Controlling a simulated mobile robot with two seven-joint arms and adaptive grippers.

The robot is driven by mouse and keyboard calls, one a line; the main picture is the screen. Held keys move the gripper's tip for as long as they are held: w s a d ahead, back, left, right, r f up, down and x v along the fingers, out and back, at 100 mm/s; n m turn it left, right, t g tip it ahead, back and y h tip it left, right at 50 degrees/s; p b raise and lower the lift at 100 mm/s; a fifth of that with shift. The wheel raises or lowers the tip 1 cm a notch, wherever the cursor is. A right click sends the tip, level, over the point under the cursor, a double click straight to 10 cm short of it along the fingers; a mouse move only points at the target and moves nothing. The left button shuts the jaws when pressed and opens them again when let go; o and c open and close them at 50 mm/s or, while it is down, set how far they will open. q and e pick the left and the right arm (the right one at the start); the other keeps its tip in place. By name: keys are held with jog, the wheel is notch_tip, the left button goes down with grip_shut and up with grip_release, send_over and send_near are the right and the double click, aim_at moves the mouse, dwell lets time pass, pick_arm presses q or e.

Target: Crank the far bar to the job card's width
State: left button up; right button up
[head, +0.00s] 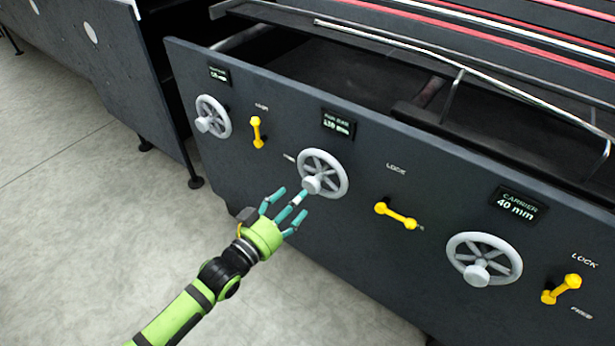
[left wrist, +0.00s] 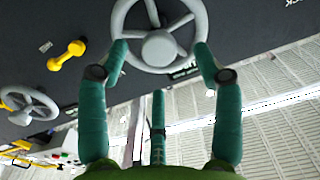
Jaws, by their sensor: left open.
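The far bar's handwheel (head: 333,165) is a pale grey spoked wheel with a hub knob, mounted on the dark front panel. The display (head: 338,123) above it reads FAR BAR and a value that looks like 130 mm, too small to be sure. A yellow lever (head: 396,215) to its right lies nearly level, its right end by a label. My left gripper (head: 290,207) is open and empty in front of the wheel's lower left. In the left wrist view its fingers straddle the wheel hub (left wrist: 159,48); contact cannot be told. My right gripper and the job card are not in view.
Another wheel (head: 212,117) and an upright yellow lever (head: 256,132) are to the left. The carrier wheel (head: 484,259), its display (head: 517,206) reading 40 mm, and a lever (head: 561,289) are to the right. Open floor (head: 75,240) lies in front of the panel.

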aim_at(309, 189)
pick_arm(q)
jog(key=x, duration=0.6)
jog(key=shift+d+r+b, duration=0.2)
jog(key=shift+d+b, duration=0.15)
jog(key=shift+d, duration=0.05)
jog(key=shift+c, duration=0.4)
grip_shut()
